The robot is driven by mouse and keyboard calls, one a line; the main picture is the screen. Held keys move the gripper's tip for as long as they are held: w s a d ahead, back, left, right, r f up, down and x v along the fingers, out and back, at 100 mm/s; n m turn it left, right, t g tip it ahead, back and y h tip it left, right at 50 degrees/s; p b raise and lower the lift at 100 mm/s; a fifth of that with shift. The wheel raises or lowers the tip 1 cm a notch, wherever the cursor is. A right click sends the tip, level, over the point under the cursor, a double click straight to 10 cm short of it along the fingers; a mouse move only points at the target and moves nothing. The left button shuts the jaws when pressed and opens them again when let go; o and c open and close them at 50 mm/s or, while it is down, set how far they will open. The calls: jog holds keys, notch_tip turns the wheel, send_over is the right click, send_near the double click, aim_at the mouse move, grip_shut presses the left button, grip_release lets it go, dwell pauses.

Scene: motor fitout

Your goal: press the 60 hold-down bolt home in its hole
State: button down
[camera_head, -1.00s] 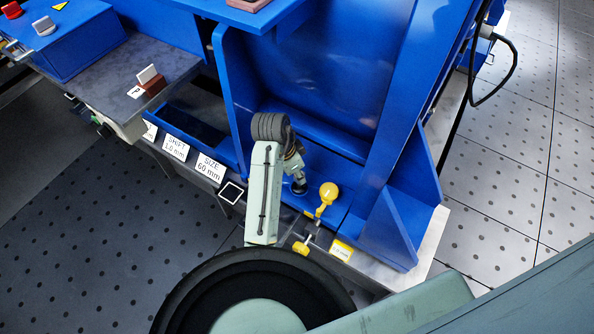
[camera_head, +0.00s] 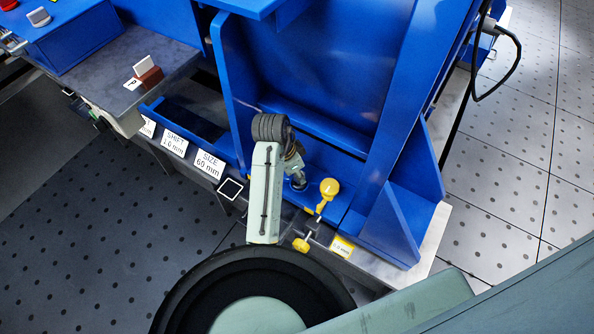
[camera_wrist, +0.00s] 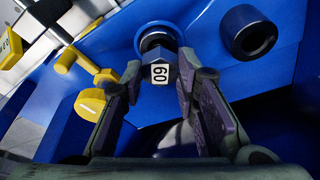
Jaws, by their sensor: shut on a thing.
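The 60 hold-down bolt (camera_wrist: 159,57) shows in the wrist view as a dark blue hex head with a white "60" label facing the camera. My gripper (camera_wrist: 158,82) is shut on it, with one finger on each side of the head. Beyond the head, a dark round part sits within a blue ring (camera_wrist: 141,40) on the blue plate. The bolt's shank and its depth in the hole are hidden. In the head view my gripper (camera_head: 298,182) points down at the blue base plate, and the bolt is too small and covered to make out.
A dark, hollow round collar (camera_wrist: 249,33) stands right of the bolt. A yellow-knobbed clamp (camera_head: 328,189) is close right of my gripper, with another yellow knob (camera_head: 301,244) nearer. A tall blue bracket (camera_head: 394,170) rises to the right.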

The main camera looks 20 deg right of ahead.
jog(key=shift+f+b, duration=0.5)
jog(key=shift+f, duration=0.4)
jog(key=c, duration=1.2)
grip_release()
jog(key=v, duration=0.2)
jog(key=shift+a+r, duration=0.1)
jog(key=shift+r, duration=0.3)
jog(key=shift+w+a+r, duration=0.15)
jog(key=shift+w+r, duration=0.05)
jog(key=shift+r, duration=0.45)
jog(key=shift+s+v, duration=0.15)
jog(key=shift+v, duration=1.85)
jog(key=shift+s+v, duration=0.15)
jog(key=shift+v, duration=1.85)
